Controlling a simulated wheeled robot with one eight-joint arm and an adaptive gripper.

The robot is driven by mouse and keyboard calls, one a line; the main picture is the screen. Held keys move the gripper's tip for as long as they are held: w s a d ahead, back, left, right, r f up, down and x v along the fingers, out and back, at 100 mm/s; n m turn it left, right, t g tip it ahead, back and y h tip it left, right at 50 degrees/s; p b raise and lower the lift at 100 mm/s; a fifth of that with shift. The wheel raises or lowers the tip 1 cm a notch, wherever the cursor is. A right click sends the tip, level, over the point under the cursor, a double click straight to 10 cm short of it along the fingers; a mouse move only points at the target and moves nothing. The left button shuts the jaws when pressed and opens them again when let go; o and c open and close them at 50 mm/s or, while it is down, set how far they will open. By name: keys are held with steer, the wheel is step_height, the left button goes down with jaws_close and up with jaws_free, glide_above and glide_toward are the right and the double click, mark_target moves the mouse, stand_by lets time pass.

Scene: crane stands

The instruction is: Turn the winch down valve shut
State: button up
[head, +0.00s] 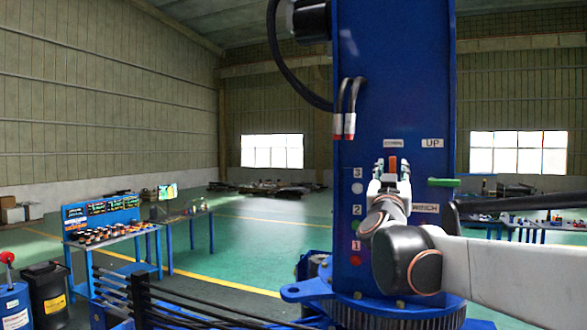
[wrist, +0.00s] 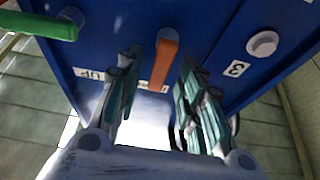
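The winch down valve's orange handle (head: 393,165) stands upright on the blue column, below a small label (head: 393,143) that seems to read DOWN. My gripper (head: 390,172) is in front of it, fingers pointing at the column. In the wrist view, the orange handle (wrist: 164,62) lies between the two fingers of my gripper (wrist: 157,70). The fingers are apart, with a visible gap on each side of the handle. The green handle (head: 443,182) under the UP label (head: 432,143) lies level, to the right. It also shows in the wrist view (wrist: 38,25).
The blue column (head: 350,215) carries numbered buttons to the left of my gripper, one of them red (head: 355,260). A dark bar (head: 515,202) runs at the right, close to my arm. Green floor lies open behind.

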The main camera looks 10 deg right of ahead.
steer(key=shift+w+d+r, duration=0.2)
steer(key=shift+w+d, duration=0.05)
steer(key=shift+w, duration=0.05)
jaws_close()
